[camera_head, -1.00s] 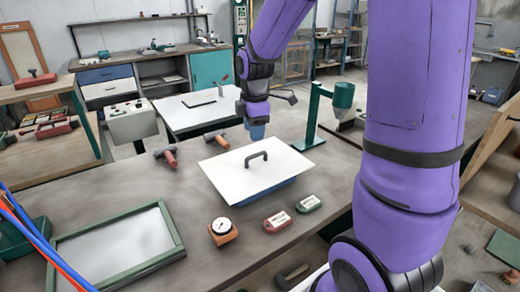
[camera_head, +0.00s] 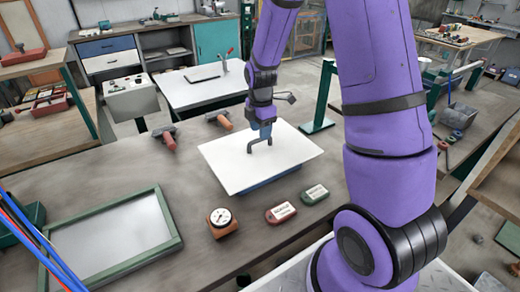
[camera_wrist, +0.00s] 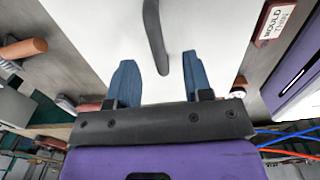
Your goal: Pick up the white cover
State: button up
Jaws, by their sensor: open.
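The white cover (camera_head: 236,168) is a flat white plate with a dark arched handle (camera_head: 255,144) on top. It rests on a blue container (camera_head: 268,183) on the workbench. My gripper (camera_head: 264,130) is at the handle in the head view, just above the cover. In the wrist view, my gripper's blue fingers (camera_wrist: 158,75) are spread apart over the white cover (camera_wrist: 100,30). The handle (camera_wrist: 156,40) runs toward the space between the fingertips there. The fingers are open, and nothing is shut between them. Whether they touch the handle I cannot tell.
An orange gauge (camera_head: 221,222), a red tag (camera_head: 280,212) and a green tag (camera_head: 314,194) lie in front of the cover. A green-framed tray (camera_head: 118,274) is at the left front. Two orange-handled tools (camera_head: 168,139) (camera_head: 222,121) lie behind. A green stand (camera_head: 322,95) rises at the right.

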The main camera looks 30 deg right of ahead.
aim_at(260, 144)
jog(key=shift+w+f, duration=0.1)
jog(key=shift+f, duration=2.15)
grip_shut()
jog(key=shift+a+r, duration=0.1)
jog(key=shift+r, duration=0.05)
